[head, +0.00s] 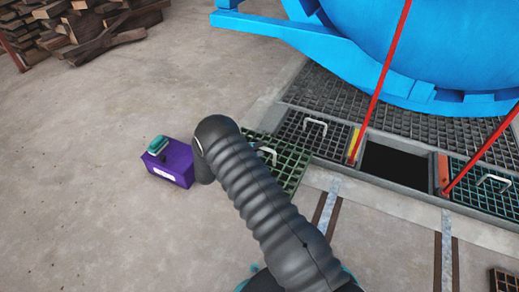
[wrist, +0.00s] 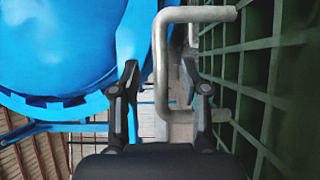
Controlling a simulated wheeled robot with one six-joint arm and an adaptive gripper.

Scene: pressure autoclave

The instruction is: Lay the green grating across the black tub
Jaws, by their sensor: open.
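The green grating (head: 292,165) lies beside the floor pit in the head view, partly hidden behind my arm. Its pale U-shaped handle (head: 268,153) shows just beside the arm. In the wrist view the green grating (wrist: 285,95) fills the right side, and its grey handle (wrist: 160,65) stands out from it. My gripper (wrist: 160,72) is open, with the handle's bar between its two fingers; whether either finger touches it I cannot tell. The gripper is hidden by my arm in the head view. I cannot make out a black tub in either view.
A dark open pit (head: 395,165) lies between red posts, with a dark grating (head: 325,136) left of it and a teal grating (head: 480,183) right. A large blue vessel (head: 440,45) stands behind.

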